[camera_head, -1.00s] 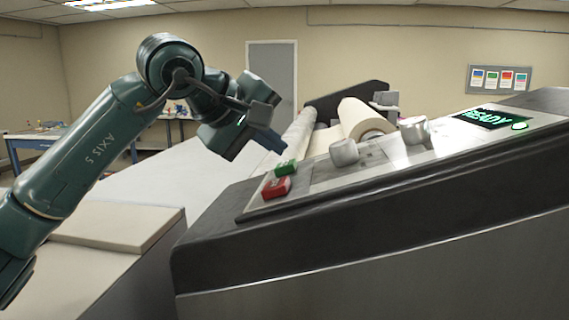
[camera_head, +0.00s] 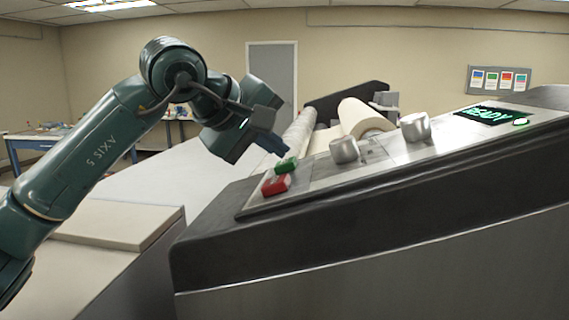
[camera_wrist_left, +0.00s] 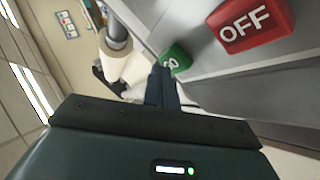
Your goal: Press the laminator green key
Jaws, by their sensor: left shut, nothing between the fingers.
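The green key (camera_head: 286,165) sits at the left end of the laminator's sloped control panel (camera_head: 323,175), just behind the red OFF key (camera_head: 276,186). My left gripper (camera_head: 279,148) is shut and empty. Its fingertips are right by the green key's upper left edge in the head view; I cannot tell whether they touch. In the left wrist view the shut fingers (camera_wrist_left: 162,80) overlap the left edge of the green key (camera_wrist_left: 176,60), hiding part of its lettering. The red OFF key (camera_wrist_left: 252,24) shows clear of the fingers. My right gripper is not in view.
Two silver knobs (camera_head: 344,150) and (camera_head: 415,127) stand on the panel right of the keys. A display (camera_head: 490,116) reads READY, with a green light (camera_head: 520,122) beside it. A cream roll (camera_head: 362,118) lies behind the panel. A flat board stack (camera_head: 115,224) is at lower left.

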